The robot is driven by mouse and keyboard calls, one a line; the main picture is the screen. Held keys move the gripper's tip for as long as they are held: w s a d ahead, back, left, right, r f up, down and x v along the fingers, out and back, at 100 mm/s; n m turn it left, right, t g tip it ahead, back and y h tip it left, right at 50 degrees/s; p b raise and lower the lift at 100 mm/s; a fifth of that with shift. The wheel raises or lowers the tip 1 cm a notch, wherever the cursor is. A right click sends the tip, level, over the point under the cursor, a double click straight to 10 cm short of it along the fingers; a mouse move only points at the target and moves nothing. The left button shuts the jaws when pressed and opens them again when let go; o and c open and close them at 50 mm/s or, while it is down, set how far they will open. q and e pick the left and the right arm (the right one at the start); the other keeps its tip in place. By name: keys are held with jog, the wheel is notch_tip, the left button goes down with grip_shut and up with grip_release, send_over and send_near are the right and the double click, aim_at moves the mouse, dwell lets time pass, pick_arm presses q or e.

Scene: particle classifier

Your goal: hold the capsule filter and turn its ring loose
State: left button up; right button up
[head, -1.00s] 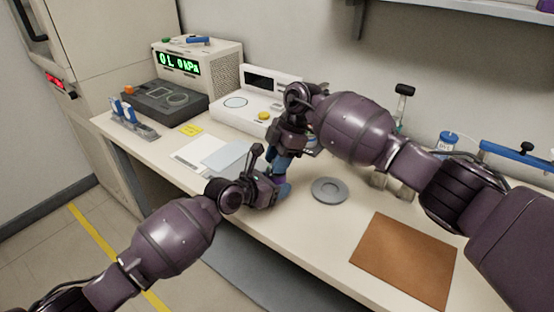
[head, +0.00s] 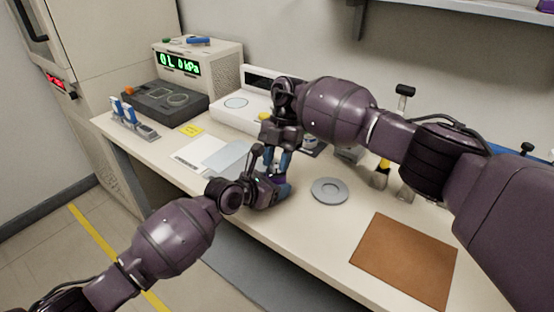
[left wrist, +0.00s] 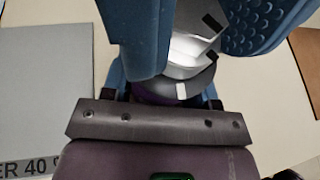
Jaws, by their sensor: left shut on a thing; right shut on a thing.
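The capsule filter (left wrist: 190,50) shows in the left wrist view as a pale, shiny body between blue fingers. A grey band with a white mark, apparently its ring (left wrist: 182,90), sits at its near end. My left gripper (head: 281,190) is shut on the filter from the left, above the bench's front part. My right gripper (head: 279,166) points down from above, directly over the left one, and is shut on the filter's upper part. In the head view the fingers hide nearly all of the filter, so exactly where each jaw touches cannot be told.
A grey round dish (head: 330,199) lies just right of the grippers. A brown mat (head: 384,262) lies at the front right. A grey sheet (head: 226,157), a white balance (head: 232,116) and a dark device (head: 165,103) stand left and behind. Bottles stand behind my right arm.

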jog(key=shift+f+n+g, duration=0.1)
jog(key=shift+n+g, duration=0.2)
jog(key=shift+n, duration=0.5)
jog(key=shift+h, duration=0.3)
jog(key=o, duration=0.9)
